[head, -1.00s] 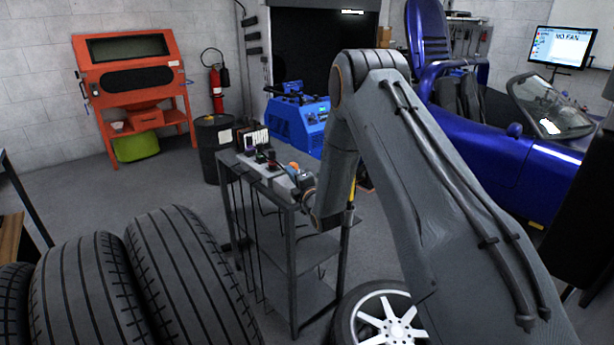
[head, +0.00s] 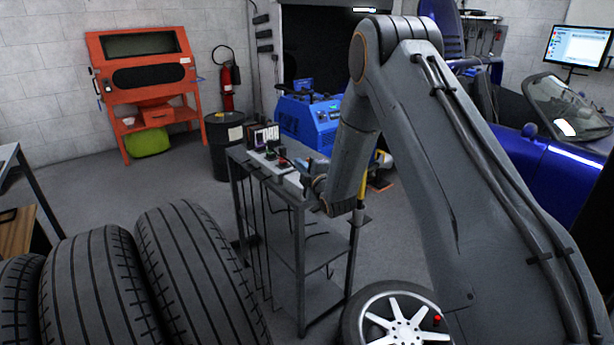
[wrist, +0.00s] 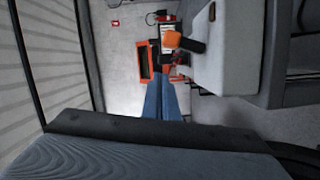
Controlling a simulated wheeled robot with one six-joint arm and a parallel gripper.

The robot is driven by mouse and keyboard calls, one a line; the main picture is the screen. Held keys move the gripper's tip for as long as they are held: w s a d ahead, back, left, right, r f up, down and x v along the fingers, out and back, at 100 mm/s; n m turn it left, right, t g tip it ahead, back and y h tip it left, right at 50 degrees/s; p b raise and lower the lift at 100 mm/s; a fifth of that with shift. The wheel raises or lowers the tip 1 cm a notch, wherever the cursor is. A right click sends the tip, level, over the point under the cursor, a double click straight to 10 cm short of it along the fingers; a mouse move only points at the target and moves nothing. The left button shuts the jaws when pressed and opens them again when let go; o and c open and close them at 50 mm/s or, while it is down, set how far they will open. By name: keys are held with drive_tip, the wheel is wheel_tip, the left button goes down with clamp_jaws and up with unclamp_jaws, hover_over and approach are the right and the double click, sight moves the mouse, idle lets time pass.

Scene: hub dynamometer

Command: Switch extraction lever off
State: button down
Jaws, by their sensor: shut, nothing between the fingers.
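The extraction lever is probably the orange knob (wrist: 172,39) with a black part beside it, on a pale grey box (wrist: 225,60) in the wrist view. My gripper's blue fingers (wrist: 155,50) are shut and empty, with their tips close to the left of the orange knob. I cannot tell whether they touch it. In the head view my gripper (head: 309,168) is at the near end of the control boxes on the metal stand (head: 268,180). The orange knob is hidden there, and the lever's position cannot be read.
Several tyres (head: 85,285) fill the front left, and a wheel (head: 400,325) lies right of the stand. A black drum (head: 223,145) and blue machine (head: 308,120) stand behind it. Cables hang off the stand. A monitor (head: 577,46) hangs at upper right.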

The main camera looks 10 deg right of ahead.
drive_tip(key=a+b+v, duration=0.1)
drive_tip(key=b+v, duration=0.1)
drive_tip(key=v, duration=0.8)
drive_tip(key=shift+s+r, duration=0.25)
drive_tip(key=shift+r, duration=0.1)
